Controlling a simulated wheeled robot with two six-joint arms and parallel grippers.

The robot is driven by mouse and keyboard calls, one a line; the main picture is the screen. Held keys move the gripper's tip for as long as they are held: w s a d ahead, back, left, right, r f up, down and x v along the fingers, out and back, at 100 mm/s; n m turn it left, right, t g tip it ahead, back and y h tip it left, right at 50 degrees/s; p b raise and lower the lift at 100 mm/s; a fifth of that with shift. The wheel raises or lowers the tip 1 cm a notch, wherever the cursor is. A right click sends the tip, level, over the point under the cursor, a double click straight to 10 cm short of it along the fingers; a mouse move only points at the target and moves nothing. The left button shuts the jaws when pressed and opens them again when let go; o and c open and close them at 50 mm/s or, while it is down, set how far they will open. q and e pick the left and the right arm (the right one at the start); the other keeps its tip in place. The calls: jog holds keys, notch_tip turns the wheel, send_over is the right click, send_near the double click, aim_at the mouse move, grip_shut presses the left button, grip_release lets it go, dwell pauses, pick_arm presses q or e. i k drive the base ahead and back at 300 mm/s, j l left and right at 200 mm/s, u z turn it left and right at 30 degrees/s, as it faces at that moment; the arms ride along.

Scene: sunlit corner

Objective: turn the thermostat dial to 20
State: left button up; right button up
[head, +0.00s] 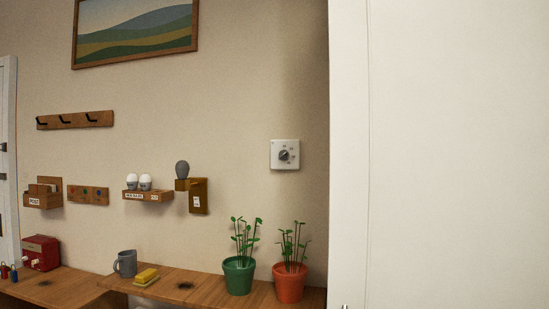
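The thermostat (285,163) is a small white square plate on the wall, right of the picture's middle and above the potted plants. Its dark round dial (284,155) sits at the plate's centre with small marks around it. The marks and the dial's setting are too small to read. Neither of my grippers shows in the head view.
A large white panel (450,150) fills the right side, close beside the thermostat. A wooden counter (215,285) below holds a green pot (239,276), an orange pot (290,283), a grey mug (125,264) and a yellow block (146,276). Small shelves hang left.

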aim_at(283, 154)
jog(key=i+j+z, duration=0.25)
jog(key=i+z, duration=0.15)
jog(key=i+j+z, duration=0.35)
jog(key=i+j, duration=0.1)
